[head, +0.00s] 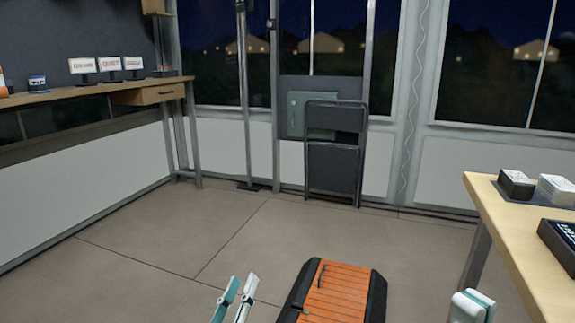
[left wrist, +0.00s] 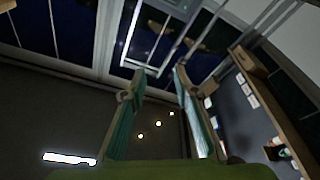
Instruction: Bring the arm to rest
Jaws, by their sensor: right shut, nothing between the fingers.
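My left gripper (head: 238,285) shows at the bottom of the head view, left of centre, with its two pale teal fingers pointing up and a gap between them. It also shows in the left wrist view (left wrist: 160,75), where the fingers stand apart with nothing between them. My right gripper (head: 473,300) shows at the lower right of the head view, shut and empty, near the left edge of the light wooden table (head: 505,235). Both hands are over open floor in the picture. Most of both arms is out of view.
The table at right carries a black box (head: 516,184), a white box (head: 557,190) and a dark tray (head: 559,240). A folded black chair (head: 333,170) leans at the back wall. A wooden counter (head: 90,92) with small signs runs along the left wall.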

